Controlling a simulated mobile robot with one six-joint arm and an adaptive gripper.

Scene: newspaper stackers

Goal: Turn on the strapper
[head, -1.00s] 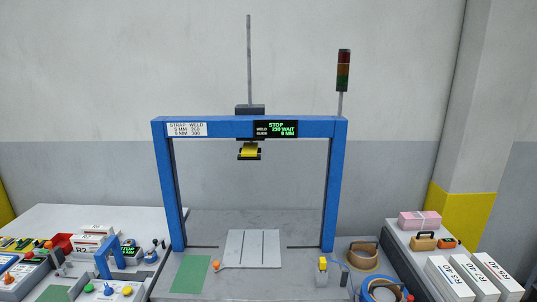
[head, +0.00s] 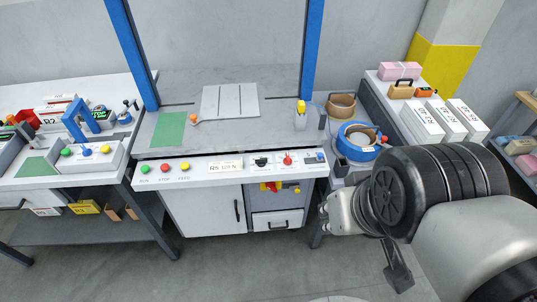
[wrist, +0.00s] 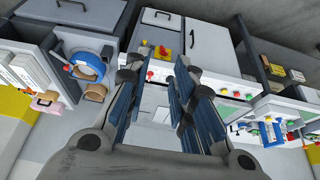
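The strapper stands ahead in the head view, with blue posts (head: 312,45) over a grey top (head: 270,135). Its white front panel (head: 205,177) carries green (head: 144,168), red (head: 164,168) and yellow (head: 184,167) buttons, a black knob (head: 261,161) and a red knob (head: 288,159). Below the panel is a red-and-yellow switch (head: 270,187); it also shows in the wrist view (wrist: 163,52), where the scene looks inverted. My gripper (wrist: 156,100) is open and empty, its blue-padded fingers apart. In the head view it is at the right, short of the strapper, partly hidden by my arm.
Strap rolls (head: 357,140) sit on a stand right of the strapper, with white boxes (head: 422,122) beyond on another table. A smaller bench (head: 60,175) with coloured buttons stands at the left. The floor (head: 215,265) in front is clear.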

